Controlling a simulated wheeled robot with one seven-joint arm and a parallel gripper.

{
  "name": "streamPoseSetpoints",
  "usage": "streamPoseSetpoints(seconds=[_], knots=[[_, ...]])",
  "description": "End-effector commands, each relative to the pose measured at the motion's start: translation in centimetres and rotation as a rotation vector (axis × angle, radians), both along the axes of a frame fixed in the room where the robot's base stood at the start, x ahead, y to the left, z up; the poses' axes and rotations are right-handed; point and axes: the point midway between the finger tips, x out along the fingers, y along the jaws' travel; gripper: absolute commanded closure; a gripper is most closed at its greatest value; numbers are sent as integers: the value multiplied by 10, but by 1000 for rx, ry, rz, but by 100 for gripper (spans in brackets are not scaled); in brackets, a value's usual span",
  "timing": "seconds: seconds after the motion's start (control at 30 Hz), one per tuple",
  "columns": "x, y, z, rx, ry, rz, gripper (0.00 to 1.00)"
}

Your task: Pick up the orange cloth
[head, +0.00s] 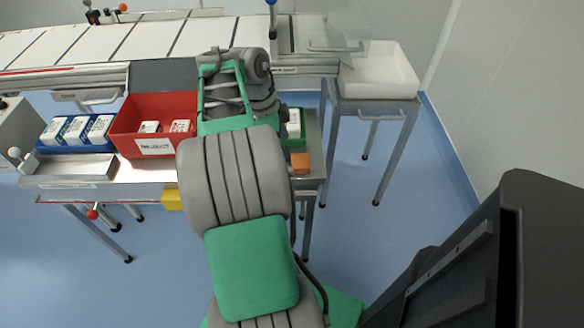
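A small orange piece, which looks like the orange cloth (300,162), lies on the right end of the metal shelf, folded or block-like. My grey and green arm reaches forward over the shelf just left of it and may hide part of its surroundings. My gripper does not show; the arm's far links hide it or it is out of sight, so I cannot tell its distance from the cloth.
A red bin (131,136) with white packs, a blue tray (50,147) and a green bin (301,137) stand on the shelf. A white tray (401,72) sits on a side table. A yellow object (172,201) is below the shelf. The blue floor (400,215) right of my arm is clear.

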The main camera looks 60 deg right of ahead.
Motion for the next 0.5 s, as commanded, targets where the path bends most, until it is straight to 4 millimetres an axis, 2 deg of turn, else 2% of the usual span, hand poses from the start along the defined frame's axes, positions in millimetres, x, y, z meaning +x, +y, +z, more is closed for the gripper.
streamPoseSetpoints(seconds=[0.3, 0.5], knots=[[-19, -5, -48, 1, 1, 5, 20], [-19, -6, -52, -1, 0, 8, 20]])
